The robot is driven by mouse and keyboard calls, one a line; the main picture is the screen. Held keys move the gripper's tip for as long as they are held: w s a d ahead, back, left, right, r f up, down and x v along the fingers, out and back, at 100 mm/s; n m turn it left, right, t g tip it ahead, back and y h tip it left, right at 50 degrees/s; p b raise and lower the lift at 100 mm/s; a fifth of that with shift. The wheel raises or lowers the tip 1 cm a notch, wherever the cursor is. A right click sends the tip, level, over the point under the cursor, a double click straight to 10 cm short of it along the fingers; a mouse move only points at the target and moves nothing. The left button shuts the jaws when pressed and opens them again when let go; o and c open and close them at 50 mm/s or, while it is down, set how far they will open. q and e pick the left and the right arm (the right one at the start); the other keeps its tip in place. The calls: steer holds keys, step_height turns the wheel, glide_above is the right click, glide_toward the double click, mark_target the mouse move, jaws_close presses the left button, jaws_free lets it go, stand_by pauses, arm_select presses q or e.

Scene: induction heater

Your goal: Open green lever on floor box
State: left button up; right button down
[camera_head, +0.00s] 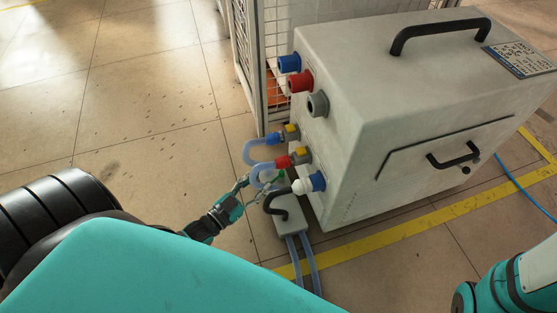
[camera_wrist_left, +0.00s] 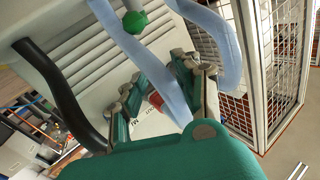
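The floor box (camera_head: 291,218) is a small grey box with a black curved handle (camera_head: 276,198), at the foot of the large grey machine. A small green knob (camera_head: 281,175), which looks like the green lever's end, shows just above it. In the left wrist view the green knob (camera_wrist_left: 135,21) is round and lies beyond the fingertips, beside a pale blue hose. My left gripper (camera_head: 254,184) is just left of the knob. In its wrist view the left gripper (camera_wrist_left: 168,65) has its fingers apart, with a hose crossing in front. My right gripper is out of view.
The large grey machine (camera_head: 400,90) stands behind, with blue, red and grey connectors. Pale looped hoses (camera_head: 255,155) hang close to my left gripper. A mesh cage (camera_head: 290,30) stands behind. Two hoses (camera_head: 302,262) run across the yellow floor line. The floor at left is clear.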

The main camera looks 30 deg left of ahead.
mark_target(271, 183)
arm_select(q)
step_height(271, 183, down, 7)
steer(key=b, duration=0.4)
steer(key=shift+b, duration=0.3)
steer(key=b+x, duration=0.1)
steer(key=x, duration=0.1)
steer(key=b+x, duration=0.1)
steer(key=x, duration=0.1)
steer(key=b+x, duration=0.1)
steer(key=x, duration=0.1)
steer(key=shift+r, duration=0.35)
steer(key=shift+w+d+r+b, duration=0.1)
steer(key=shift+w+b, duration=0.1)
steer(key=shift+w, duration=0.2)
steer(key=shift+w+d+r+b, duration=0.1)
steer(key=shift+w+r+b, duration=0.05)
steer(key=shift+w, duration=0.2)
jaws_close()
steer(key=shift+a, duration=0.1)
